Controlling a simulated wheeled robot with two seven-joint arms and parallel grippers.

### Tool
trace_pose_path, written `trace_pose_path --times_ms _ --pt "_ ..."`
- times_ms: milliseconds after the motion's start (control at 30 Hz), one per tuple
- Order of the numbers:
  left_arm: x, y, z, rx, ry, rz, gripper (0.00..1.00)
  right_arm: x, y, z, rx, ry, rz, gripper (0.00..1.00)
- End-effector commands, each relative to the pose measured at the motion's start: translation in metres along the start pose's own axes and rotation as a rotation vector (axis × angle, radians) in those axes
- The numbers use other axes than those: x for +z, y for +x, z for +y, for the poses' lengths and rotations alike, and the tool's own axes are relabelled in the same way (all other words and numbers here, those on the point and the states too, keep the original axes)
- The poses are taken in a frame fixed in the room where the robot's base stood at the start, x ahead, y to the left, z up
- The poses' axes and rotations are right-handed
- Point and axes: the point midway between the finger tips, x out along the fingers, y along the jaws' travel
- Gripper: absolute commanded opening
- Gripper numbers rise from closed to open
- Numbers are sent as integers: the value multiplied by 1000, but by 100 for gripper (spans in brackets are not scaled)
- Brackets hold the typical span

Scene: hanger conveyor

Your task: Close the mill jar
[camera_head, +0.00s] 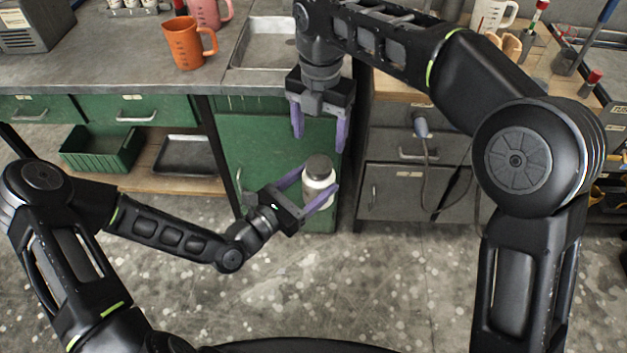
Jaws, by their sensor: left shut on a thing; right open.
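The mill jar (318,186) is a small white jar with a dark grey lid (319,166) on top. It is upright and held in the air in front of the green cabinet. My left gripper (318,193) is shut on the jar's white body, its purple fingers on either side. My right gripper (319,142) points down above the jar, open and empty, with its purple fingers spread apart. The lid sits below and roughly between the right fingertips, apart from them. Whether the lid is seated tightly cannot be told.
A grey bench (110,62) with an orange mug (188,46), a pink mug (207,12) and a metal sink tray (268,48) lies behind. Green cabinets (232,160) stand below it. A grey drawer unit (400,190) is at right. The floor in front is clear.

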Motion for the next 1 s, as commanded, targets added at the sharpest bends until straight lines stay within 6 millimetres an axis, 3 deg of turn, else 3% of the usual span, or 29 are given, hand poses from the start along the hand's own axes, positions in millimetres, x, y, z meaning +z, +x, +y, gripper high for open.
trace_pose_path --times_ms 267,800,1000 --pt "2 0 0 -1 2 -5 0 0 5 0 -2 3 1 69" --pt "2 0 0 -1 1 -5 0 0 72 -1 -2 4 1 69" --pt "2 0 0 -1 2 -5 0 0 81 0 0 4 0 69"
